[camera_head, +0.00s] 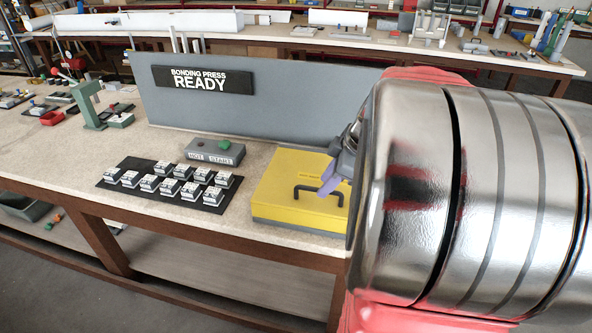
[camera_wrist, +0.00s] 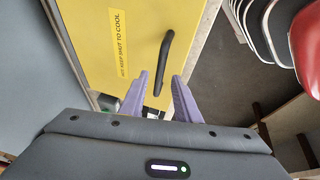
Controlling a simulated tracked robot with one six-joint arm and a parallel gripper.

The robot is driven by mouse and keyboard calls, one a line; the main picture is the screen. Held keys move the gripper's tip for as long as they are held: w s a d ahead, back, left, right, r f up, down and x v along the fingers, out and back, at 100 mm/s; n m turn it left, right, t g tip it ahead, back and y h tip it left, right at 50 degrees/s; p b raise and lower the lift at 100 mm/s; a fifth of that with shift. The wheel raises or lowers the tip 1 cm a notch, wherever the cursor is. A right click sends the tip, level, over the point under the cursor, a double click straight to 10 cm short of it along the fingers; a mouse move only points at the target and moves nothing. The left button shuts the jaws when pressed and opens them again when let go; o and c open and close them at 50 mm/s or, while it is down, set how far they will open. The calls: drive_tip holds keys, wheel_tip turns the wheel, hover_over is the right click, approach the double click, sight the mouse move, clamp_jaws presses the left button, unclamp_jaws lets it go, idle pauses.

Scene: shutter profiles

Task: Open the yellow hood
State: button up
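The yellow hood (camera_head: 285,202) is a flat box lid lying down on a grey base at the front edge of the bench. It looks shut. A black bar handle (camera_head: 318,194) stands on its top. In the wrist view the hood (camera_wrist: 105,45) fills the upper middle, with a label about keeping it shut to cool. My gripper (camera_wrist: 160,75) has two purple fingers, spread apart and empty. The handle's near end (camera_wrist: 157,92) shows between them; I cannot tell if they are at its depth. In the head view my gripper (camera_head: 331,178) is just above the handle, partly hidden by my arm.
A grey panel with a "BONDING PRESS READY" sign (camera_head: 203,79) stands behind the hood. A grey button box (camera_head: 214,152) marked HOT and START and a black mat (camera_head: 120,188) with several small parts lie left. Stools (camera_wrist: 265,30) stand beyond the bench edge.

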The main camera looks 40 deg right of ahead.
drive_tip(key=shift+x, duration=0.8)
clamp_jaws()
